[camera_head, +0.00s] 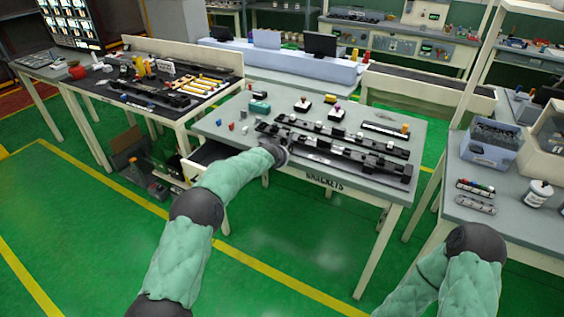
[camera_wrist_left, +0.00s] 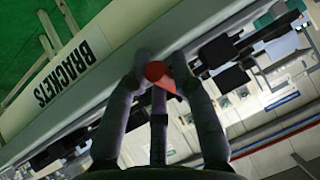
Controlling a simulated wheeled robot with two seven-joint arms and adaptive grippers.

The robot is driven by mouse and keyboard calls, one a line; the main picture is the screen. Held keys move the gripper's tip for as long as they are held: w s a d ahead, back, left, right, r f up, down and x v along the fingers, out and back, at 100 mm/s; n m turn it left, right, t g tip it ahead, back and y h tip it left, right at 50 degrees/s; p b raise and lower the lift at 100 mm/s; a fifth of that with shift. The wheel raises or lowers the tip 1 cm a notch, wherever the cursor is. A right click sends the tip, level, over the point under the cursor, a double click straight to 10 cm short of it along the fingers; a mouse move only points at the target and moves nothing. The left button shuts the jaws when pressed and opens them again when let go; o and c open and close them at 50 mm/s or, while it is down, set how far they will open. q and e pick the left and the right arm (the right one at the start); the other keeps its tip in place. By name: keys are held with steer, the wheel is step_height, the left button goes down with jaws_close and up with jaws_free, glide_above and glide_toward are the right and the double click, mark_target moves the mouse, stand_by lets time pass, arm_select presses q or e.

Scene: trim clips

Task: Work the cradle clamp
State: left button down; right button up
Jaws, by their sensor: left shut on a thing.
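My left gripper (camera_head: 284,146) is at the front edge of the grey table marked BRACKETS, beside the near end of a long dark rail fixture (camera_head: 345,160). In the left wrist view the fingers (camera_wrist_left: 160,72) close around a small red-orange piece (camera_wrist_left: 156,71), which sits between the fingertips. I take it for the clamp's handle, but its base is hidden by the fingers. Dark blocks of the fixture (camera_wrist_left: 228,52) show beside the fingers. In the head view the arm hides the gripped piece. My right gripper is out of view; only the arm shows at lower right.
The BRACKETS table (camera_head: 225,130) also carries a second dark rail (camera_head: 350,137) and several small coloured parts behind. A table with a blue-grey bin (camera_head: 490,147) stands at right. A parts table (camera_head: 150,110) stands at left. The green floor in front is clear.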

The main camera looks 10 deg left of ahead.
arm_select(q)
steer(key=shift+r, duration=0.1)
steer(key=c, duration=1)
jaws_free()
steer(key=shift+v, duration=5.95)
